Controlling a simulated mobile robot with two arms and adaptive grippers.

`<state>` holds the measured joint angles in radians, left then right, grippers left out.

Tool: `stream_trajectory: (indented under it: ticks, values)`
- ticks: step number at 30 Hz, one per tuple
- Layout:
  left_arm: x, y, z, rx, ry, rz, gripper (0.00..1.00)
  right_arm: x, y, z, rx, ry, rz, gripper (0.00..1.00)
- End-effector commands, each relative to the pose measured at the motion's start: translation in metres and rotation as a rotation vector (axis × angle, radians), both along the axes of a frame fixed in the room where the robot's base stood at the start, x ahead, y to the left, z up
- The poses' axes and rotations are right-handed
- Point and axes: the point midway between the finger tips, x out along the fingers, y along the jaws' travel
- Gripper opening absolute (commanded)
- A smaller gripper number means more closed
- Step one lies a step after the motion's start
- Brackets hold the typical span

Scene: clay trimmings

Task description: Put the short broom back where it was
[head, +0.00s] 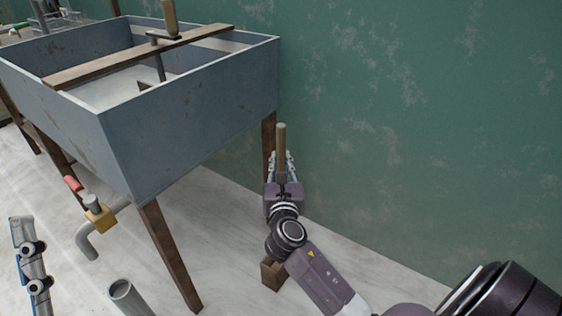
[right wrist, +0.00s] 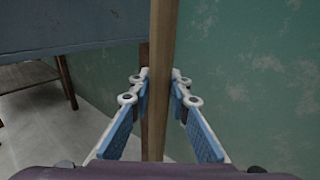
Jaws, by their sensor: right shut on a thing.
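The short broom's wooden handle (head: 281,138) stands upright close to the green wall, to the right of the grey-blue trough. My right gripper (head: 284,166) is shut on the broom's handle. In the right wrist view the handle (right wrist: 162,70) runs upright between the blue finger pads of the gripper (right wrist: 160,100). Part of my left gripper (head: 29,262) shows at the left edge.
The grey-blue trough (head: 190,140) on wooden legs fills the left, with a plank (head: 140,58) across it. A grey pipe with a yellow valve (head: 99,217) and an open pipe end (head: 122,290) are below. The green wall (head: 410,120) closes off the right. Pale floor shows between.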

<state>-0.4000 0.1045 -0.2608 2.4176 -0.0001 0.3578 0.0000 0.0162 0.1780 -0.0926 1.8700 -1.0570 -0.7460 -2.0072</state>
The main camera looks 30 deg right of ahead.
Motion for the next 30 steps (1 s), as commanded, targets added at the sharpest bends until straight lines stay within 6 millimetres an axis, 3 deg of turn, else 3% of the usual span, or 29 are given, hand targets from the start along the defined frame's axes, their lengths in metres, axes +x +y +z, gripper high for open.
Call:
stream_trajectory:
  ticks: [7,8,12,23,30]
  values:
    - [-0.002,0.000,0.002,-0.004,-0.012,0.000,0.33,0.000,0.000,-0.001,-0.002,-0.001,0.000,0.00]
    - [-0.002,0.000,0.002,-0.004,-0.014,0.000,0.33,0.000,0.000,-0.002,-0.001,0.001,0.000,0.20]
    - [-0.002,0.000,0.002,-0.003,-0.013,-0.001,0.33,0.000,0.000,-0.002,-0.001,0.001,0.000,0.34]
    - [-0.001,0.000,0.002,-0.001,-0.005,-0.001,0.33,0.000,0.000,0.001,0.000,0.000,0.000,0.34]
    - [0.025,-0.003,-0.027,0.049,0.170,0.010,0.33,-0.028,0.017,0.001,0.002,0.003,0.001,0.34]
